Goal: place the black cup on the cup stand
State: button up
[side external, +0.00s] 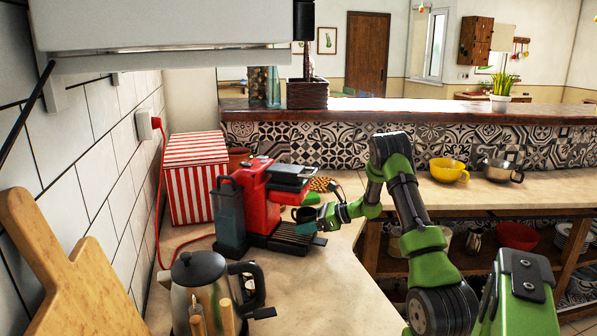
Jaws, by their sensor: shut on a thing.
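The black cup (302,214) is small and dark, in front of the red coffee machine (258,190) in the side external view. My gripper (318,220) is shut on the cup from its right side and partly covers it. The cup is just above the dark drip tray of the machine, which looks like the cup stand (277,242). I cannot tell whether the cup's base touches it. The fingertips are small in this view.
A kettle (203,290) stands on the counter in front. A red-and-white striped box (195,175) is behind the machine. A yellow cup (449,170) and a metal cup (499,171) stand on the counter at right. Bare counter (325,290) lies in front of the machine.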

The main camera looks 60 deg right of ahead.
aim_at(294, 232)
jog(key=shift+w+a, duration=0.15)
jog(key=shift+w, duration=0.45)
jog(key=x, duration=0.3)
jog(key=shift+w+r, duration=0.15)
jog(key=shift+f, duration=0.25)
jog(key=shift+f, duration=0.2)
jog(key=o, duration=1.2)
jog(key=shift+r, duration=0.15)
